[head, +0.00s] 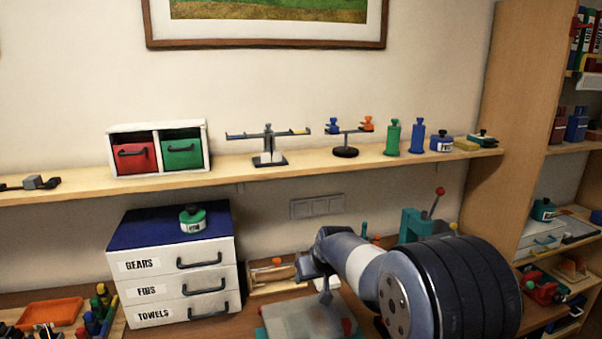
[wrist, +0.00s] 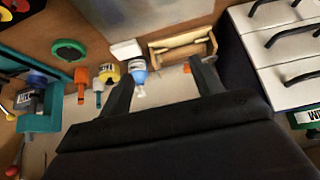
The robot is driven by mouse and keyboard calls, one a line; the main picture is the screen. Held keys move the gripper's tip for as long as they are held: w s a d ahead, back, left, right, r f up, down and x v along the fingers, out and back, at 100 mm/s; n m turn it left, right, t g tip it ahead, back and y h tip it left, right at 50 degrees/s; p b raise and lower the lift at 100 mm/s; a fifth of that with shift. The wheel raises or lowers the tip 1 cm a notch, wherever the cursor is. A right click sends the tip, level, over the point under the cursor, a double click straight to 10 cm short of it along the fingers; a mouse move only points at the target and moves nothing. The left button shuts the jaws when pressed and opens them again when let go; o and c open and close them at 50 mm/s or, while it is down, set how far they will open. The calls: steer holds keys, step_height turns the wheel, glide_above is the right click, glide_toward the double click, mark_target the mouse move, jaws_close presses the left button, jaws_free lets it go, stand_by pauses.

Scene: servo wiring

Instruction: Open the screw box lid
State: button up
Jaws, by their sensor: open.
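A small wooden box (head: 272,276) stands on the workbench just right of the drawer unit. I take it for the screw box, but no label is readable. An orange knob (head: 277,262) shows at it. In the wrist view the wooden box (wrist: 183,47) lies beyond the fingertips, right of the middle, with a pale panel and a rounded wooden part. I cannot tell how its lid sits. My gripper (wrist: 160,72) is open, with nothing between its fingers. In the head view my gripper (head: 318,277) is right of the box, partly hidden by my arm.
The white drawer unit (head: 183,282) stands close left of the box. A blue-and-white bottle (wrist: 138,72), a yellow-and-grey container (wrist: 109,73) and a teal clamp-like tool (wrist: 42,118) are near my gripper. A grey mat (head: 300,320) lies in front. The shelf (head: 330,165) runs above.

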steer(key=shift+w+a+f, duration=0.1)
steer(key=shift+w+f, duration=0.1)
steer(key=shift+f, duration=0.15)
steer(key=shift+r, duration=0.1)
